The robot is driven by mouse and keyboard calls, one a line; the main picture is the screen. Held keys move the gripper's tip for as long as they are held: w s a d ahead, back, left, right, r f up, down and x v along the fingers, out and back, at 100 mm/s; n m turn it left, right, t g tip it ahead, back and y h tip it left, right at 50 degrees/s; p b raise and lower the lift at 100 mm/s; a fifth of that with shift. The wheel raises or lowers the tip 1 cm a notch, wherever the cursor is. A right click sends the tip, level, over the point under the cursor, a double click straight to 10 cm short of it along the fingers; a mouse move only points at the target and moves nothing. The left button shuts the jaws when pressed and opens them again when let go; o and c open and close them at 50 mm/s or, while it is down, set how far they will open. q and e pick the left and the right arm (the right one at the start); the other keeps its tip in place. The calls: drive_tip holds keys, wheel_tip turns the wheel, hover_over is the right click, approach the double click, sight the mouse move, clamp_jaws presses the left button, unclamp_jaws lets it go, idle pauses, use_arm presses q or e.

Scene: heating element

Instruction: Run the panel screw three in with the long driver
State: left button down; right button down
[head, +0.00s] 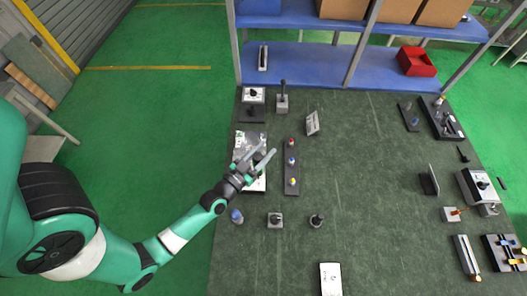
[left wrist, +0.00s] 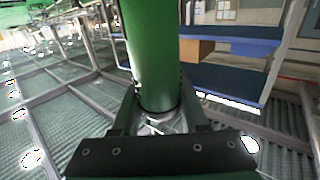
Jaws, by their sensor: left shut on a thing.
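My left gripper (head: 263,160) is over a grey and white panel unit (head: 241,154) at the left side of the table and hides part of it. In the left wrist view a thick green cylinder (left wrist: 152,50), which looks like the driver's handle, stands between the fingers of my left gripper (left wrist: 160,115). The fingers are shut on it. The driver's shaft and tip cannot be made out, nor whether it touches a screw. Screw three cannot be told apart under the gripper. My right gripper is in neither view.
A dark strip (head: 292,182) with red, blue and yellow knobs lies just right of the gripper. Small knobbed stands (head: 275,219) are in front. A blue shelf (head: 300,62) with a red bin (head: 416,61) is behind. The table's middle (head: 365,180) is clear.

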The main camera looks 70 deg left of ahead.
use_arm(q)
wheel_tip(320, 180, down, 5)
drive_tip(key=b, duration=0.5)
idle(0.7)
drive_tip(key=shift+f+b, duration=0.5)
drive_tip(key=shift+f, duration=0.4)
idle(1.1)
idle(0.4)
wheel_tip(320, 180, up, 5)
drive_tip(key=p, duration=0.5)
drive_tip(key=shift+r, duration=0.1)
